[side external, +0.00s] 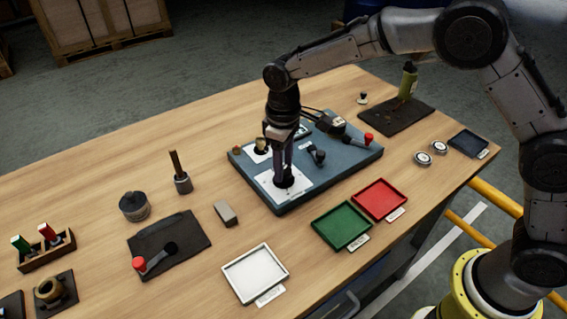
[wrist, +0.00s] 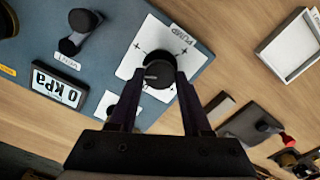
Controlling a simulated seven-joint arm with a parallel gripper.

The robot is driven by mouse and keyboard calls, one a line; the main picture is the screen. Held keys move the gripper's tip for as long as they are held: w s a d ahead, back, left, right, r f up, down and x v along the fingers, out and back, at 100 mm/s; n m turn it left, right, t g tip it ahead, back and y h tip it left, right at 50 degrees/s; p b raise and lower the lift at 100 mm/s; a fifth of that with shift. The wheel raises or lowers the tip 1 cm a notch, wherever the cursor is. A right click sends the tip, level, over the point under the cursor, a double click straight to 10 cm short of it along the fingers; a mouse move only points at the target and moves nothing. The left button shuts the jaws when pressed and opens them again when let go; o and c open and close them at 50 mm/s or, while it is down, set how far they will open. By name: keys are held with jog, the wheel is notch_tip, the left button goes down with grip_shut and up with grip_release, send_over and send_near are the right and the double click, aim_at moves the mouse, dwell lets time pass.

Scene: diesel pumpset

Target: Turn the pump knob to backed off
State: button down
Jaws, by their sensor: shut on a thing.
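The pump knob (wrist: 155,75) is a round black knob on a white plate labelled PUMP, with a light pointer line on its face. The plate (side external: 270,190) sits at the front left of the blue-grey panel (side external: 335,179). My gripper (wrist: 156,82) is shut on the knob, with one finger on each side of it. In the side external view my gripper (side external: 283,175) points straight down over the plate and partly hides the knob. The marks around the knob are too small to read surely.
A gauge reading 0 kPa (wrist: 60,86) and a black VENT lever (wrist: 78,32) are on the panel; a red-tipped lever (side external: 368,138) stands at its right. White (side external: 284,262), green (side external: 358,240) and red (side external: 404,208) trays lie in front. A grey block (side external: 225,212) lies left of the panel.

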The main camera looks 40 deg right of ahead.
jog(key=n, duration=0.5)
jog(key=shift+r+n, duration=0.1)
jog(key=shift+n, duration=0.2)
jog(key=n, duration=0.5)
jog(key=shift+n, duration=0.4)
jog(key=shift+c, duration=1.7)
grip_release()
notch_tip(320, 180, up, 14)
